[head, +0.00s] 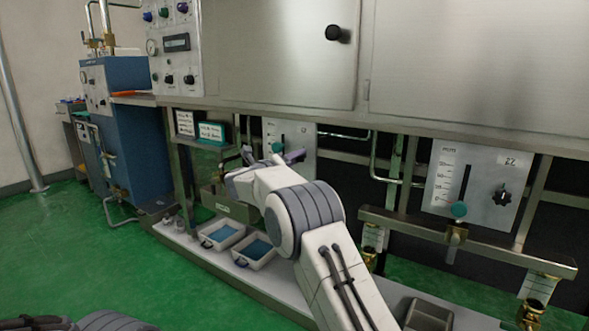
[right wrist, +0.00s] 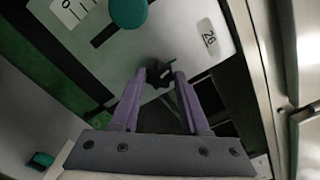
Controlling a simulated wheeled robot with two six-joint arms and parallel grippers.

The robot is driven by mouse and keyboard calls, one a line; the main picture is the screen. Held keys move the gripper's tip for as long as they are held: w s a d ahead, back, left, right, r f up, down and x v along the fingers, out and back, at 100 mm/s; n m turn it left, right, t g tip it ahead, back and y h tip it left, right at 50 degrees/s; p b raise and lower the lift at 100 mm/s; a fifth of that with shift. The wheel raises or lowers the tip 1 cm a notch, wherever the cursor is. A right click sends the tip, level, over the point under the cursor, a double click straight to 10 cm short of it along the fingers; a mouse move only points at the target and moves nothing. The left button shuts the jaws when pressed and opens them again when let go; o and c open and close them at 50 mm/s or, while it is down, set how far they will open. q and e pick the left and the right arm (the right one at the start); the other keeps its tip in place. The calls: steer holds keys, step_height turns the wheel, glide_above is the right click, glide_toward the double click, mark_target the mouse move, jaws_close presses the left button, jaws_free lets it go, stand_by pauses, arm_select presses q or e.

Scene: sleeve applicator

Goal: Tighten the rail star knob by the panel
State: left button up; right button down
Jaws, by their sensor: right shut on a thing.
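The panel (head: 303,132) behind my right arm has a scale, a slot and a teal slider knob (head: 277,147). In the right wrist view, this panel (right wrist: 178,42) carries a label that looks like 26, and its teal knob (right wrist: 128,12) is near the top. A dark star knob (right wrist: 159,70) sits between the purple fingertips of my right gripper (right wrist: 161,76), which is shut on it. In the head view, my right gripper (head: 291,156) is at the panel's lower part, and my wrist hides the star knob. My left gripper is out of view.
A second panel (head: 480,186) at the right, labelled 22, has its own black star knob (head: 502,196) and teal slider knob (head: 459,210). A metal rail (head: 400,222) runs below it. White trays (head: 222,234) stand on the low shelf. A steel cabinet (head: 470,65) overhangs the panels.

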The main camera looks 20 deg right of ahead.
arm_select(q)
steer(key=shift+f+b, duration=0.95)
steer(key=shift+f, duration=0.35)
arm_select(e)
steer(key=shift+s+f+m, duration=0.1)
steer(key=shift+f+m, duration=0.1)
steer(key=shift+m, duration=1.1)
steer(key=shift+c, duration=2)
jaws_free()
steer(key=shift+r, duration=0.15)
arm_select(q)
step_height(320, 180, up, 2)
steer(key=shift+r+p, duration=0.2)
steer(key=shift+p, duration=1)
arm_select(e)
steer(key=v, duration=1)
steer(key=shift+s+a, duration=0.15)
